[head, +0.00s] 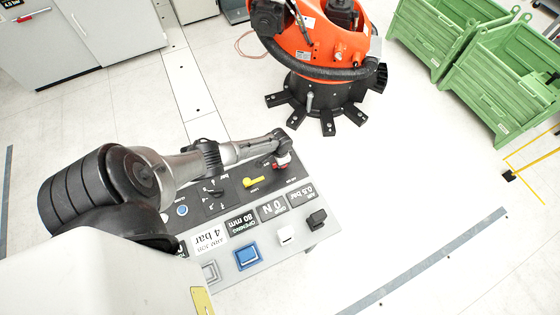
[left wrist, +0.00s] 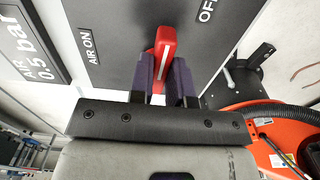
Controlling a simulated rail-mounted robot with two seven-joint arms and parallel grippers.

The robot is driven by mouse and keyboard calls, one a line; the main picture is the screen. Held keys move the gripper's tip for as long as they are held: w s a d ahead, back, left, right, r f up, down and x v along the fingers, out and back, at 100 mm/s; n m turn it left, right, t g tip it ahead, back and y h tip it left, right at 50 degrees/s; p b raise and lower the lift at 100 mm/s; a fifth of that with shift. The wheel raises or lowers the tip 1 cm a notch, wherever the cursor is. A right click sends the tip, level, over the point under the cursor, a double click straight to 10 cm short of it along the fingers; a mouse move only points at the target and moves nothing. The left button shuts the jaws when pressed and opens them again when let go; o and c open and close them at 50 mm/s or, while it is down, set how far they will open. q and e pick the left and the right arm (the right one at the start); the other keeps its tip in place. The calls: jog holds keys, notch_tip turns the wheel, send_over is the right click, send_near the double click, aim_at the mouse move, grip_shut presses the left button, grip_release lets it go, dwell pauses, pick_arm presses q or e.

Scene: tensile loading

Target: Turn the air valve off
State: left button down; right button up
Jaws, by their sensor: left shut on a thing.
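The air valve's red handle (left wrist: 165,46) shows in the left wrist view between the two dark fingers of my left gripper (left wrist: 161,78), which is shut on it. The handle has a pale stripe and leans slightly to the right at its top. It sits between the words AIR ON at the left and OFF at the upper right. In the head view, my left gripper (head: 281,143) is at the far right corner of the control panel (head: 232,203), with a bit of the red handle (head: 284,161) showing below it. My right gripper is not in view.
The panel also carries a yellow lever (head: 254,182), a blue square button (head: 247,256), a black knob (head: 316,219) and several displays. An orange robot (head: 318,38) on a black base stands behind it. Green crates (head: 501,80) stand at the upper right. The floor at the right is open.

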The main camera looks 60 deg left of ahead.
pick_arm(q)
jog(key=c, duration=1.1)
grip_release()
jog(key=shift+r, duration=0.45)
jog(key=shift+r+p, duration=1.5)
jog(key=shift+r, duration=4.9)
